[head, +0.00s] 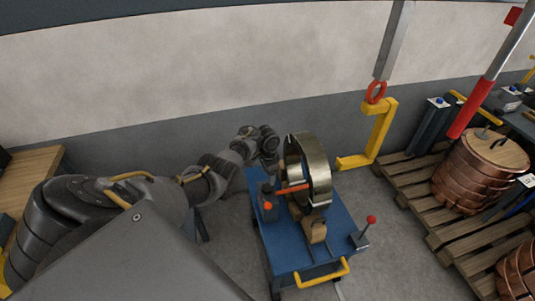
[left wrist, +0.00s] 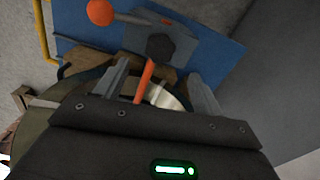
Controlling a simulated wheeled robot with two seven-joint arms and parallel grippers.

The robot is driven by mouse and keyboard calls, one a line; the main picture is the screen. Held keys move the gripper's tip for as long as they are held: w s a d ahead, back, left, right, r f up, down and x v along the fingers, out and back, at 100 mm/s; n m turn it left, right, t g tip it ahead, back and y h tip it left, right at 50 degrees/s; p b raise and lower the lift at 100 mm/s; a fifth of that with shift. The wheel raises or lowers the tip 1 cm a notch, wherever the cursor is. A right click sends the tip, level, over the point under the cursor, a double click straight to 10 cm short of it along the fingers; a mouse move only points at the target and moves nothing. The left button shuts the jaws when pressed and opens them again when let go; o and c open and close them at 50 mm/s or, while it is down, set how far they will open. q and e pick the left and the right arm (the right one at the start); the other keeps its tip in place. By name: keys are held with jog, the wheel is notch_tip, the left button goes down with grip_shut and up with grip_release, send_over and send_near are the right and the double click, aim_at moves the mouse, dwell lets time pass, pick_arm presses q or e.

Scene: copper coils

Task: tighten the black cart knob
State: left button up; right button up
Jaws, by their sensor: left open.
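The blue cart (head: 335,232) stands on the floor and carries an upright metal ring-shaped coil (head: 318,165). In the left wrist view, a black hexagonal knob (left wrist: 160,46) sits on a grey-blue block of the cart (left wrist: 222,52), beside a lever with an orange ball (left wrist: 100,12). A dark block (head: 268,203) with orange parts shows left of the coil in the head view; I cannot make out the knob there. My left gripper (left wrist: 160,88) has its fingers spread and is apart from the knob. My right gripper is out of view.
An orange bar (head: 294,188) crosses the coil near my left gripper. A red-ball lever (head: 371,219) and a yellow handle (head: 323,273) stick out from the cart. A yellow hook (head: 378,135) hangs behind. Pallets with copper coils (head: 465,180) stand at the right.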

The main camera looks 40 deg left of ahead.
pick_arm(q)
notch_tip(320, 180, up, 3)
jog(key=shift+f, duration=0.1)
dwell(0.6)
